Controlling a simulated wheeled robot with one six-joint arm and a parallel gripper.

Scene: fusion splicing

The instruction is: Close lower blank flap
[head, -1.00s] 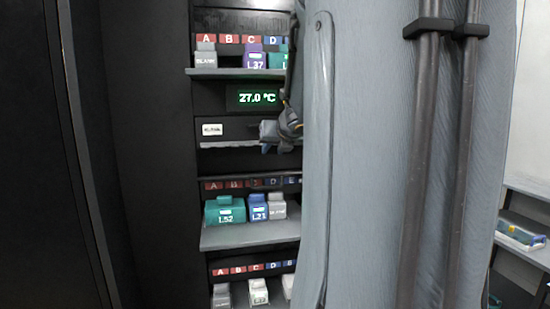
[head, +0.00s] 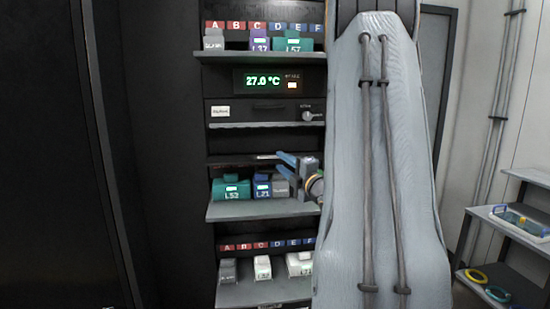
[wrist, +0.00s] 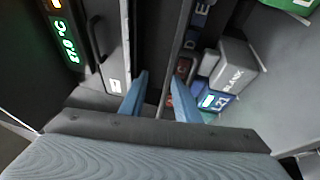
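My gripper (head: 280,166) is at the rack front in the head view, just above the middle shelf. Its blue fingers are spread and empty; they also show apart in the wrist view (wrist: 158,75). A narrow dark ledge or flap edge (head: 235,160) runs across the rack at finger height, and its dark edge (wrist: 184,38) passes near the fingers in the wrist view. I cannot tell whether they touch it. No flap is clearly labelled as the lower blank one. A grey BLANK module (wrist: 234,66) sits beside the blue L21 module (wrist: 212,100), to the right of the fingers.
The middle shelf (head: 262,210) also holds a teal L52 module (head: 230,189). Above are a labelled drawer panel (head: 262,112) and a 27.0 °C display (head: 262,82). An upper shelf (head: 255,57) and lower shelf (head: 262,293) hold more modules. A grey side shelf (head: 520,222) stands at right.

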